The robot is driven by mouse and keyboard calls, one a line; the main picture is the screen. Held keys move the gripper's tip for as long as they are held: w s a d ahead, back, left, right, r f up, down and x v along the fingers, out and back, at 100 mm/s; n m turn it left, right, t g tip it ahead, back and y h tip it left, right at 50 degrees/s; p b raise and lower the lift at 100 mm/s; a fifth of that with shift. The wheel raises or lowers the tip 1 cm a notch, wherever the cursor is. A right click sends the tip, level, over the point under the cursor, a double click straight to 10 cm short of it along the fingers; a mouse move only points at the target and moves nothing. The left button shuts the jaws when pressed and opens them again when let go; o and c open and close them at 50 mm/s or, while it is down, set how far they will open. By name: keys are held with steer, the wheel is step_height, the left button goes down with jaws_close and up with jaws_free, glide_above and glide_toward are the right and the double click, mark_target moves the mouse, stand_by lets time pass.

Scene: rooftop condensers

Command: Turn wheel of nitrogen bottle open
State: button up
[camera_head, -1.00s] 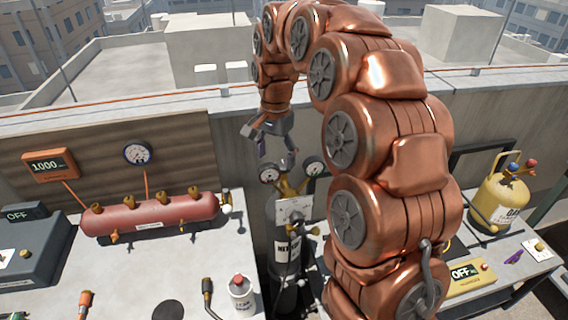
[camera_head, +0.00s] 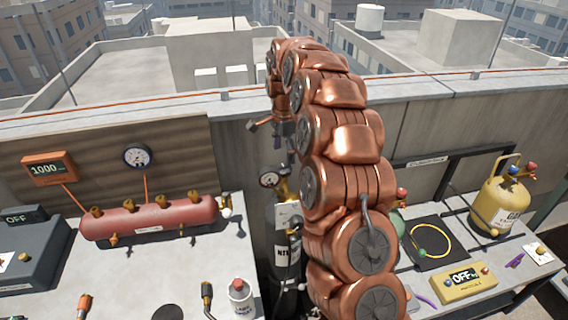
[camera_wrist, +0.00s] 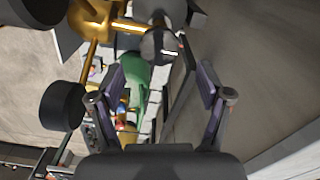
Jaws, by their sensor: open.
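The nitrogen bottle (camera_head: 287,252) is a dark cylinder with a white label, upright between the two benches. Its brass regulator (camera_head: 281,190) and one round gauge (camera_head: 268,180) show on top; my arm hides the right part. I cannot make out its wheel in the head view. In the wrist view, brass fittings (camera_wrist: 92,18) and a round grey part (camera_wrist: 160,46), possibly the wheel, lie at the top, beyond the fingertips. My gripper (camera_wrist: 160,84) is open, with nothing between its fingers. In the head view it is above the bottle, partly hidden by my arm.
The left bench holds a red manifold (camera_head: 150,218) with brass valves and a white canister (camera_head: 241,296). The right bench holds a yellow gas bottle (camera_head: 498,205) and a yellow OFF box (camera_head: 464,284). A concrete parapet (camera_head: 250,150) runs behind. A green bottle (camera_wrist: 134,72) shows in the wrist view.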

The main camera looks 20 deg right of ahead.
mark_target(284, 167)
steer(key=shift+f+p, duration=1)
steer(key=shift+f, duration=1.7)
steer(key=shift+c, duration=0.2)
steer(key=c, duration=1.1)
steer(key=shift+f+b, duration=0.1)
steer(key=shift+b, duration=0.25)
